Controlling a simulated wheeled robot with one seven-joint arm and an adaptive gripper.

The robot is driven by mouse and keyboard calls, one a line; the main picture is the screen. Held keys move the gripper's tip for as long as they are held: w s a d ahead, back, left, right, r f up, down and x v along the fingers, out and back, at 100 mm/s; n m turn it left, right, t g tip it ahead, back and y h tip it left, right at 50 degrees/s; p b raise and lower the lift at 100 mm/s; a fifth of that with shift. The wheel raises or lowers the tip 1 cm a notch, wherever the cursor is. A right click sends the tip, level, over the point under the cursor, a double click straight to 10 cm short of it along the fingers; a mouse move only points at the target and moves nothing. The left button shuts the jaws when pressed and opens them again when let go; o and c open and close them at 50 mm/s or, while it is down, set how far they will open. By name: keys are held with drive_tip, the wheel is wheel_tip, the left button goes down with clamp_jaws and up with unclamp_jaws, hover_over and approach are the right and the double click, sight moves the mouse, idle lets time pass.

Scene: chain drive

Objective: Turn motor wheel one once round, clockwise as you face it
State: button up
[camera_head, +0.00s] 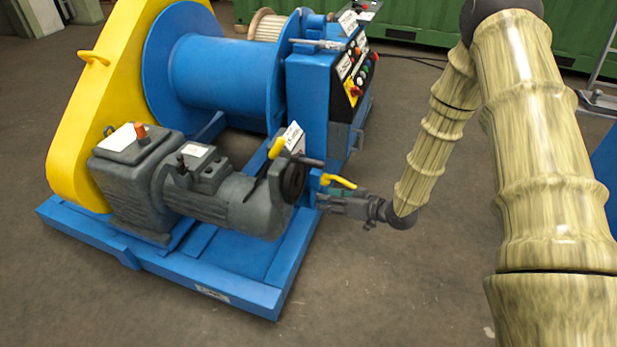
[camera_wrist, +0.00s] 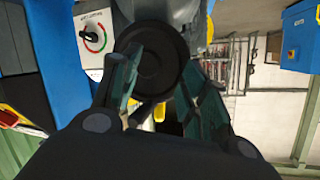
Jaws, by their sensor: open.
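Motor wheel one looks to be the dark round wheel (camera_head: 293,182) on the right end of the grey motor (camera_head: 240,202). In the wrist view the dark wheel (camera_wrist: 152,62) faces me, with a dark handle sticking out from its lower part toward my fingers. My gripper (camera_head: 322,193) is just right of the wheel in the head view. Its two green-grey fingers (camera_wrist: 155,88) are apart, on either side of the wheel's lower part in the wrist view. I cannot tell whether they touch the wheel or handle.
A blue control cabinet (camera_head: 308,105) is close behind. The blue base frame (camera_head: 262,298) runs below the motor. A white dial plate (camera_wrist: 95,38) shows left of the wheel. Floor in front and right is clear.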

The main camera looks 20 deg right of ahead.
sight(301, 161)
drive_tip(key=w+d+r+n+y+b, duration=0.4)
drive_tip(key=d+r+n+y+b, duration=0.1)
drive_tip(key=r, duration=0.2)
drive_tip(key=shift+g+y, duration=0.3)
drive_tip(key=shift+g, duration=0.1)
drive_tip(key=b+x, duration=0.2)
drive_tip(key=x, duration=0.8)
drive_tip(key=shift+w+a, duration=0.3)
clamp_jaws()
